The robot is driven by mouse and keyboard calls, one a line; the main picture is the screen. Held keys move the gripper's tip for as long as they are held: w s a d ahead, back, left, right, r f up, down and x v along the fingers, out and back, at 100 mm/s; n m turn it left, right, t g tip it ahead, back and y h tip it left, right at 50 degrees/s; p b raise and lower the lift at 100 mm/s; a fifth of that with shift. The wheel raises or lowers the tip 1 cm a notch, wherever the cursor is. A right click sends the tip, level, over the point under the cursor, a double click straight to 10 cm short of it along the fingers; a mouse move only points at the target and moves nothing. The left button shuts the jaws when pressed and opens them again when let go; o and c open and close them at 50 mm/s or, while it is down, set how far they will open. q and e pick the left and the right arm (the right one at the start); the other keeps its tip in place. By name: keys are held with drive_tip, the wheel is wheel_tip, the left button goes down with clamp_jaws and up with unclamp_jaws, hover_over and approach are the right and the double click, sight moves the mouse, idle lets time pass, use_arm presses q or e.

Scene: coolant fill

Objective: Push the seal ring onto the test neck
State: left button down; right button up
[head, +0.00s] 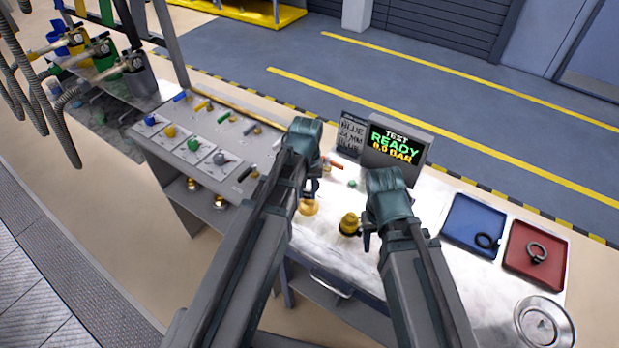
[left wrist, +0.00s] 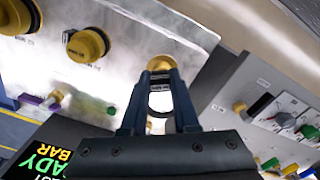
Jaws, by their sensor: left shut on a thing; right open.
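My left gripper (head: 306,190) is shut on a dark seal ring, and its fingers (left wrist: 160,112) hold the ring (left wrist: 161,103) in the left wrist view. A brass neck (head: 308,208) stands on the bench right below this gripper; its brass (left wrist: 161,63) shows beyond the fingertips in the left wrist view. I cannot tell whether the ring is around the neck or only over it. In the head view the ring is hidden by the gripper.
The test display (head: 395,147) reads READY, 0.0 BAR, beside a small sign (head: 350,132). A blue tray (head: 470,215) holds a dark ring (head: 487,241); a red tray (head: 525,270) holds a grey ring (head: 537,252). A round metal dish (head: 530,312) sits at the right. Several coloured knobs (head: 170,130) stand at left.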

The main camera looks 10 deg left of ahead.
use_arm(q)
drive_tip(key=shift+f, duration=0.2)
wheel_tip(320, 180, down, 6)
drive_tip(key=b, duration=0.6)
drive_tip(key=shift+r, duration=0.2)
drive_tip(key=shift+f+b, duration=2.2)
idle(1.1)
drive_tip(key=c, duration=0.6)
unclamp_jaws()
drive_tip(key=shift+r, duration=0.15)
wheel_tip(320, 180, up, 14)
drive_tip(key=p, duration=1.4)
drive_tip(key=shift+f, duration=0.2)
drive_tip(key=shift+f, duration=0.1)
